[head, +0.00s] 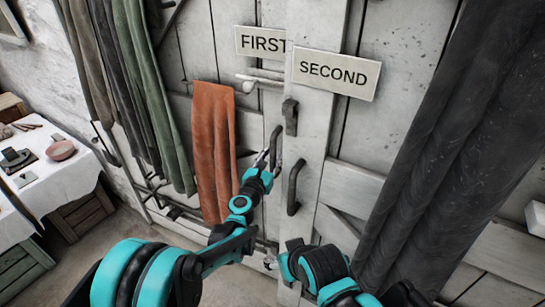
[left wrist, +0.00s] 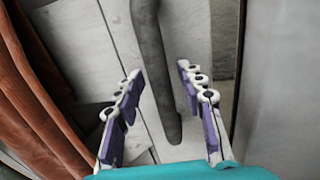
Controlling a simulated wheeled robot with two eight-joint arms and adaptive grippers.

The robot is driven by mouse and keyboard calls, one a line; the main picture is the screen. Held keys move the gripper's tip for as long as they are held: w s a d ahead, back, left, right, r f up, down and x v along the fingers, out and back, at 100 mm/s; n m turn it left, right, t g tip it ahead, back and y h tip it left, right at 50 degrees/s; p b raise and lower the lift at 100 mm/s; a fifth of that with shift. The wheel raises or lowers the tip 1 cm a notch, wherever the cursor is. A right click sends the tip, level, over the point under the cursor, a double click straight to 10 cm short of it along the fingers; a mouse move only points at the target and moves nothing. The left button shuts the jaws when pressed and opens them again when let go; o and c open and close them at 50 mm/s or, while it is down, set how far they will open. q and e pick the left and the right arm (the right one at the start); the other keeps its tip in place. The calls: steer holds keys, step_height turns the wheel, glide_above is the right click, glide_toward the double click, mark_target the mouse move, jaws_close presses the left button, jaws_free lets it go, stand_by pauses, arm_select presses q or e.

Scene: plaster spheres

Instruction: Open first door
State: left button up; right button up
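A dark upright handle (head: 275,148) is on the first door's right side. Another dark handle (head: 294,188) is lower right, on the board under the SECOND sign. My left gripper (head: 263,158) is at the first door's handle. In the left wrist view my left gripper (left wrist: 162,85) is open, with a dark bar (left wrist: 160,70) between its fingers, not clamped. My right gripper (head: 270,262) is low and partly hidden by its arm.
An orange cloth (head: 213,150) hangs left of my left gripper. Green and grey cloths (head: 135,90) hang farther left. A dark curtain (head: 455,130) hangs at the right. A table with a white cloth (head: 50,182) stands at the far left. A dark latch (head: 290,115) sits above the handles.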

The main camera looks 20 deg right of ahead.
arm_select(q)
steer(key=v, duration=1.2)
